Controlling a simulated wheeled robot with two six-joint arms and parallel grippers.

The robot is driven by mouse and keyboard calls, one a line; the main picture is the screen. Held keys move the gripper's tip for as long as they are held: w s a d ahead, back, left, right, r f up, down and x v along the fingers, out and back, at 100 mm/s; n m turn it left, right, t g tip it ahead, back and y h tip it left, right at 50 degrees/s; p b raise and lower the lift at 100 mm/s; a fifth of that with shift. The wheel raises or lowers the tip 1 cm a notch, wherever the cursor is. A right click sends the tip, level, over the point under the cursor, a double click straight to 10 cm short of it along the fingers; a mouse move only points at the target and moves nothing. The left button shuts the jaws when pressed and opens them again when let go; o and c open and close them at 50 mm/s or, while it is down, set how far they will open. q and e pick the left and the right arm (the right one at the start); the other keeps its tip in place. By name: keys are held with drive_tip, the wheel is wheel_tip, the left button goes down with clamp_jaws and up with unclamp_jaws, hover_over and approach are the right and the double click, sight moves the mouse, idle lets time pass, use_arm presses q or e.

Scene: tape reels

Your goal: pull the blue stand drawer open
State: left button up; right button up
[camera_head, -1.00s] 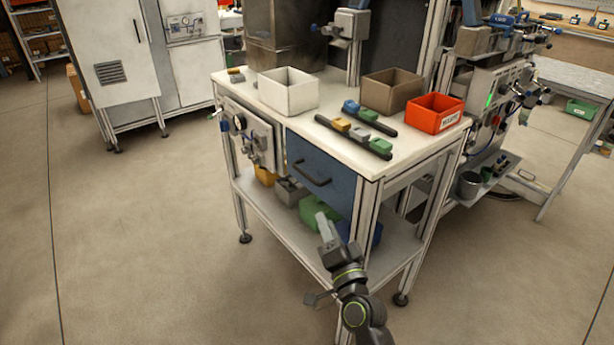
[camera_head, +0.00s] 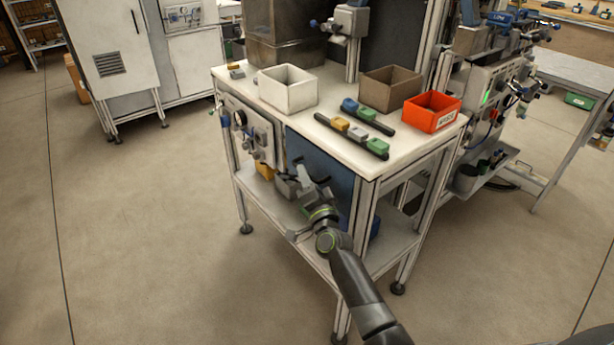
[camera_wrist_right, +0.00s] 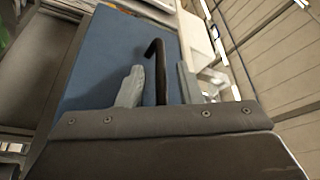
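The blue stand drawer (camera_head: 335,171) is in the front of the white-topped stand, and its front looks flush with the frame. My right gripper (camera_head: 312,176) is in front of the drawer and hides its handle in the head view. In the right wrist view, the blue drawer front (camera_wrist_right: 100,62) lies ahead. Its dark handle (camera_wrist_right: 157,62) stands between the two grey fingers of my right gripper (camera_wrist_right: 160,80). The fingers are apart, with a gap on the left side of the handle; on the right the finger is close, and contact is unclear. My left gripper is not visible.
On the stand's top (camera_head: 340,90) are a white bin (camera_head: 287,92), a brown bin (camera_head: 389,90), a red bin (camera_head: 432,112) and dark strips with coloured blocks (camera_head: 352,135). A lower shelf (camera_head: 270,205) holds more items. The floor in front and left is clear.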

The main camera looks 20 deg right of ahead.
drive_tip(key=shift+w, duration=0.15)
clamp_jaws()
drive_tip(key=shift+a, duration=0.15)
